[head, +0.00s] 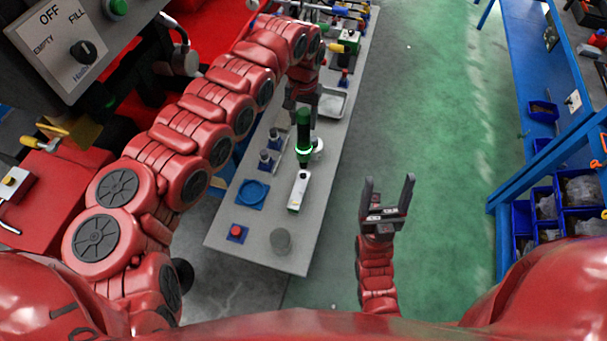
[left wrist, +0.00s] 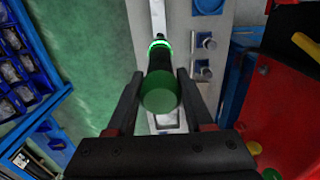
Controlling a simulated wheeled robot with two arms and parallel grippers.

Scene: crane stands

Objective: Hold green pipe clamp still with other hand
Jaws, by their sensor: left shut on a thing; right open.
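The green pipe clamp (head: 303,132) looks like an upright dark green cylinder with a glowing green ring low on it. It stands over the grey table in the head view. My left gripper (head: 302,108) is shut on its upper part. In the left wrist view the clamp's round green end (left wrist: 160,92) sits between the two fingers of the left gripper (left wrist: 160,108). The clamp's underside is hidden. My right gripper (head: 389,195) is open and empty, off the table's right side above the green floor, apart from the clamp.
On the grey table (head: 325,205) a white-and-black device (head: 298,190) lies just in front of the clamp. A blue round dish (head: 252,194), a red button (head: 237,233) and a grey disc (head: 281,240) are nearer. A metal tray (head: 331,103) is behind. Blue shelving (head: 505,185) stands right.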

